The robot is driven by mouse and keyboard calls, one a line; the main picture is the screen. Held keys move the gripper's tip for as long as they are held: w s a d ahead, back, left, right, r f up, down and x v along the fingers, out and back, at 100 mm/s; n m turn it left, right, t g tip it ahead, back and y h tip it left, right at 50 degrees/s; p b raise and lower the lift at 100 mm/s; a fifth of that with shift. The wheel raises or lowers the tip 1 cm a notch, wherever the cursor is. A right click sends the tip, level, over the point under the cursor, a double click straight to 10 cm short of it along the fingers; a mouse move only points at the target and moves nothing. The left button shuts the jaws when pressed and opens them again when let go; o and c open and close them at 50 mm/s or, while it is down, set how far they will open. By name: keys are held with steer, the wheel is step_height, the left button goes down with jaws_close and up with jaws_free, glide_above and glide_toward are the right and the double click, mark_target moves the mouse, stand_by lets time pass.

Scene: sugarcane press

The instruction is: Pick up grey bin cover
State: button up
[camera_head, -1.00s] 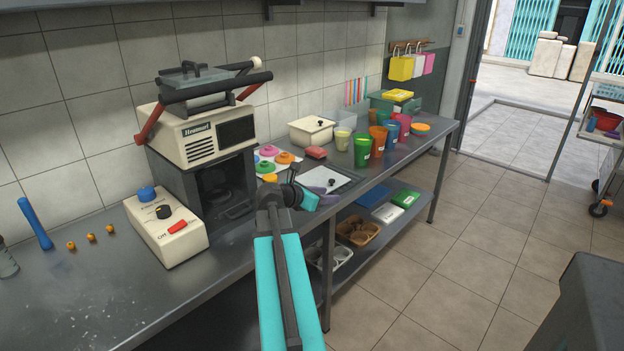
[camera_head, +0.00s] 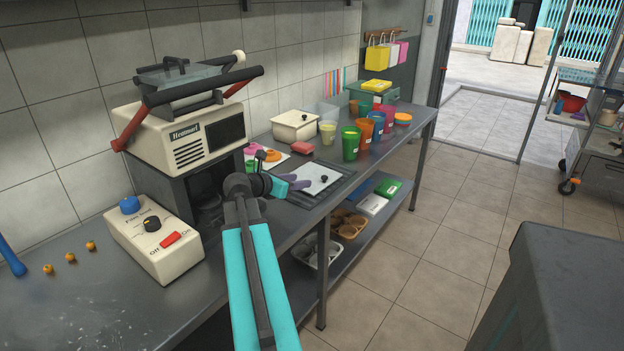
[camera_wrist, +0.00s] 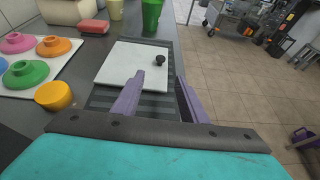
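The grey bin cover is a flat, pale square plate (camera_head: 316,178) with a small black knob. It lies on a dark slotted frame (camera_head: 345,187) set in the steel counter. In the wrist view, the cover (camera_wrist: 125,62) is ahead of my gripper, its knob on the right side. My gripper (camera_head: 297,184) has purple fingers and is at the near left side of the cover in the head view. In the wrist view, its fingers (camera_wrist: 158,94) are apart with nothing between them, short of the knob. I cannot tell their height over the counter.
Colored lids (camera_wrist: 26,72) and a yellow round piece (camera_wrist: 53,95) lie left of the cover. A red block (camera_head: 302,148), a cream box (camera_head: 295,126) and a green cup (camera_head: 351,143) stand behind it. A press machine (camera_head: 190,135) is left.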

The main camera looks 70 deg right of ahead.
steer(key=shift+d, duration=0.15)
glide_toward(323, 178)
steer(key=shift+x, duration=2.05)
steer(key=shift+w+f, duration=0.1)
steer(key=shift+x, duration=2.6)
jaws_close()
steer(key=shift+r, duration=0.25)
